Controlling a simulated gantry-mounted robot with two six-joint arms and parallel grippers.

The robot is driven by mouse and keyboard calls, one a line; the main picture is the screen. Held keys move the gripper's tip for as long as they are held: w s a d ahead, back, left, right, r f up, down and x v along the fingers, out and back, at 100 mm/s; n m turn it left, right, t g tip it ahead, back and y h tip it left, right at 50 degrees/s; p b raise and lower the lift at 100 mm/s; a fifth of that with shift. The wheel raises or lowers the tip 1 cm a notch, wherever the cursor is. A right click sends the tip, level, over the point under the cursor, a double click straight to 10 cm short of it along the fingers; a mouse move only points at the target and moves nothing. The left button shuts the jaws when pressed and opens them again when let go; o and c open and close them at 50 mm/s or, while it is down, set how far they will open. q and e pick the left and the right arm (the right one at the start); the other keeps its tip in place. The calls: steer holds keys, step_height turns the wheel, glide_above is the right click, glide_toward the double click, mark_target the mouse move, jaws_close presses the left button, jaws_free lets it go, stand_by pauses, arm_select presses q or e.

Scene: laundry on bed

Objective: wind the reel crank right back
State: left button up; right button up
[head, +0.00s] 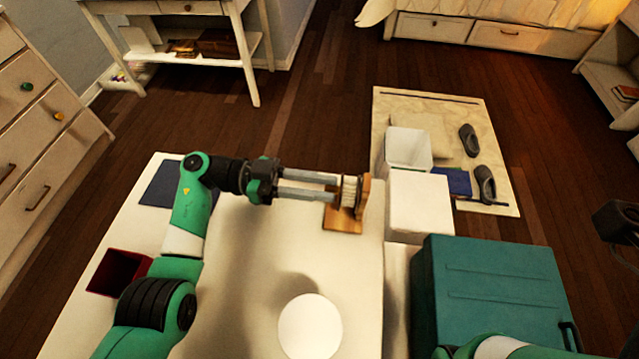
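The reel (349,190) is a pale ribbed drum on a wooden stand (343,220) near the right edge of the white bed or table top. My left gripper (337,188) reaches in from the left, its two long grey fingers level and spaced apart. The fingertips are right at the reel's left side. The crank cannot be made out; it may be hidden by the fingertips. I cannot tell whether anything is between the tips.
A white round disc (310,327), a dark red box (118,272) and a dark blue cloth or mat (163,186) are on the top. A teal case (490,290), a white block (420,205) and an open white bin (408,150) stand to the right.

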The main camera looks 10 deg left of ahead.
arm_select(q)
jaws_close()
steer(key=shift+m, duration=0.3)
steer(key=shift+s+f+m+p, duration=0.15)
steer(key=shift+s+m, duration=0.05)
steer(key=shift+m, duration=0.85)
steer(key=shift+s+f+m+p, duration=0.15)
steer(key=shift+f+m+p, duration=0.05)
steer(key=shift+m, duration=0.9)
steer(key=shift+s+f+m+p, duration=0.15)
steer(key=shift+s+m, duration=0.05)
steer(key=shift+m, duration=0.85)
steer(key=shift+o, duration=1.8)
jaws_free()
